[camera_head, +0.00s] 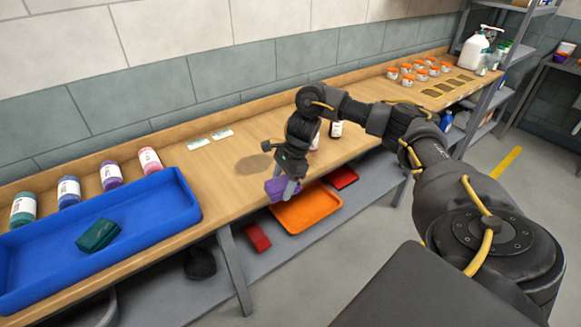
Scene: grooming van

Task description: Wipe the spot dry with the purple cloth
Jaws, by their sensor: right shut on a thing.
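The purple cloth (279,188) is in the jaws of my right gripper (288,184), near the front edge of the wooden bench (212,178). I cannot tell whether the cloth touches the bench or hangs just above it. A darker oval spot (252,164) shows on the bench top, to the left of and behind the cloth. The cloth is apart from the spot in the picture. My right arm comes in from the right and hides part of the bench behind it. My left gripper is not in view.
A blue tray (181,205) with a dark green cloth (98,235) stands on the left. Several bottles (110,175) line the wall behind it. Two small bottles (336,129) stand behind my right arm. An orange tray (309,208) lies on the lower shelf.

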